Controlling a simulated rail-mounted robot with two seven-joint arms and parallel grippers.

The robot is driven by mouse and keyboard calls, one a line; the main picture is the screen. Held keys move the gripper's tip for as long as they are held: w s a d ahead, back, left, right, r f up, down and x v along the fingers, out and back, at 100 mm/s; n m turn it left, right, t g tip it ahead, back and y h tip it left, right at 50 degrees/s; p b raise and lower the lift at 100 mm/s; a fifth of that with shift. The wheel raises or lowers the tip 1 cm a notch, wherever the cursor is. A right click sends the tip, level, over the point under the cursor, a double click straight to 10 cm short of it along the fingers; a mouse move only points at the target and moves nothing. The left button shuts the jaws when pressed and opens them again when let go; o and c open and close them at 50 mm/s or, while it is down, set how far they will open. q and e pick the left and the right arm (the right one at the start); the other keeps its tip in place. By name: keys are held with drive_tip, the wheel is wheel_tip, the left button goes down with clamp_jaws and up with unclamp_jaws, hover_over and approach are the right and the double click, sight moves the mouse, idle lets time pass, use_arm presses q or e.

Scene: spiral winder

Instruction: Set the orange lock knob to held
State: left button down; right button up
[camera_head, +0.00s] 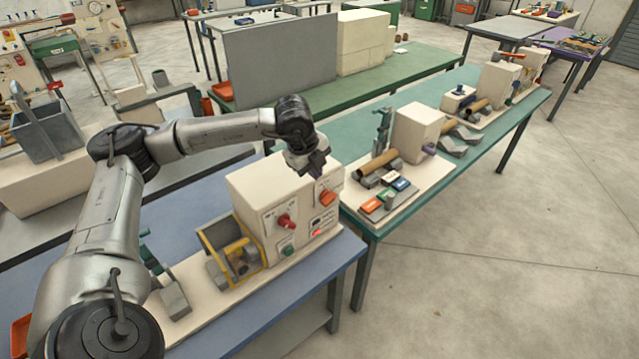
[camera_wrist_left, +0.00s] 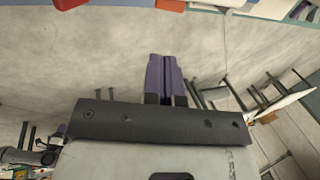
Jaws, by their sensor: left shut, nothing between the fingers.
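The spiral winder is a cream machine (camera_head: 255,190) on the blue table. The orange lock knob (camera_head: 328,198) is at the upper right of its front panel. A red knob (camera_head: 286,221) is to its left and lower. My left gripper (camera_head: 318,168) is just above the panel's upper right, above the orange knob and apart from it. Its purple fingers (camera_wrist_left: 165,78) are closed together in the left wrist view, with nothing between them. That view shows mostly floor beyond the fingers; red and orange pieces at its top edge are too cropped to identify. My right gripper is not in view.
A green button (camera_head: 288,250) and a red light (camera_head: 316,233) are lower on the panel. A yellow-framed guard (camera_head: 232,258) stands at the machine's left. A teal table (camera_head: 400,222) with other machines lies to the right. Open floor (camera_head: 480,240) is beyond.

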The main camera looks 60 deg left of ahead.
sight(326, 205)
use_arm(q)
drive_tip(key=x, duration=1.2)
drive_tip(key=shift+d+f, duration=0.1)
drive_tip(key=shift+w+f, duration=0.15)
drive_tip(key=shift+f, duration=0.35)
drive_tip(key=shift+f+b, duration=0.15)
drive_tip(key=shift+b, duration=0.3)
drive_tip(key=shift+r+p, duration=0.35)
drive_tip(key=shift+r, duration=0.45)
